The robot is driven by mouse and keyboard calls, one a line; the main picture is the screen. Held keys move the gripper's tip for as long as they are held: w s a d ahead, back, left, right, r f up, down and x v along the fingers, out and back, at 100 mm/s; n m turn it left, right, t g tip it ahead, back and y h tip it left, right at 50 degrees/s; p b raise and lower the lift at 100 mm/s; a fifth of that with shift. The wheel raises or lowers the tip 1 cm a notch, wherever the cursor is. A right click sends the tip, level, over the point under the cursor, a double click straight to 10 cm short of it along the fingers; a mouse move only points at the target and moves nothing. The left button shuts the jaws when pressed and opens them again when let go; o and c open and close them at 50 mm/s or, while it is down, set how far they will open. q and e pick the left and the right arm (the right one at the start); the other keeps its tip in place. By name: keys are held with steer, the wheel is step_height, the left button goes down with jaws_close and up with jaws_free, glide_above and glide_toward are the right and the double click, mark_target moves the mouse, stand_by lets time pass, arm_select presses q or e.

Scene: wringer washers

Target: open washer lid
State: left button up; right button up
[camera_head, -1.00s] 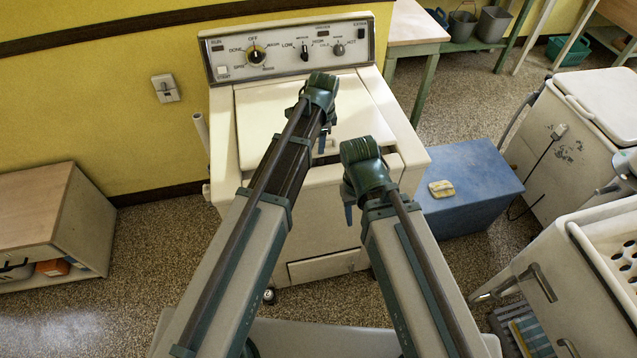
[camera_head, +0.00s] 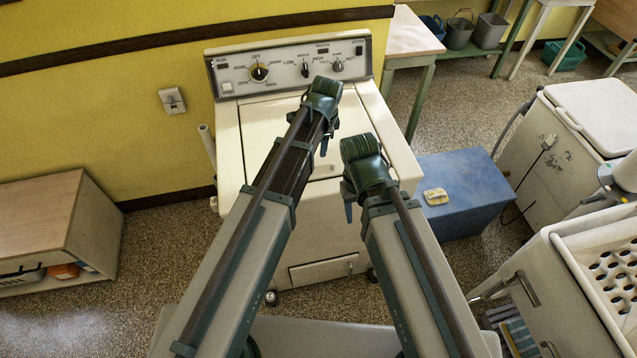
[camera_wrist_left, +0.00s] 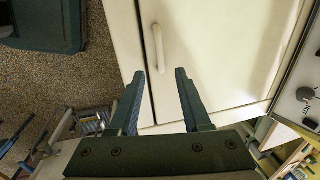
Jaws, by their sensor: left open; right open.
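The cream washer (camera_head: 325,237) stands ahead of me against the yellow wall. Its flat top lid (camera_head: 266,126) is shut, below the control panel. My left gripper (camera_head: 325,143) is over the lid's front right part. My right gripper (camera_head: 348,205) is lower, in front of the washer. Its arm hides part of the washer's front. In the left wrist view, the lid (camera_wrist_left: 215,60) shows a pale bar handle (camera_wrist_left: 158,48) near its edge. My left gripper (camera_wrist_left: 160,78) is open and empty there, its fingertips just short of the handle.
The control panel (camera_head: 292,66) with dials rises behind the lid. Other white machines (camera_head: 570,145) stand further right. A wooden cabinet (camera_head: 55,225) is at left. Bare floor lies between it and the washer.

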arm_select(q)
steer(key=s+f+n+g+b, duration=0.1)
steer(key=s+f+n+b, duration=0.4)
steer(key=s+f+b, duration=0.3)
steer(key=s, duration=0.3)
steer(key=shift+s+d+b, duration=0.15)
steer(key=shift+s+b, duration=0.1)
steer(key=shift+b, duration=0.15)
arm_select(e)
step_height(320, 180, down, 8)
steer(key=shift+r, duration=0.1)
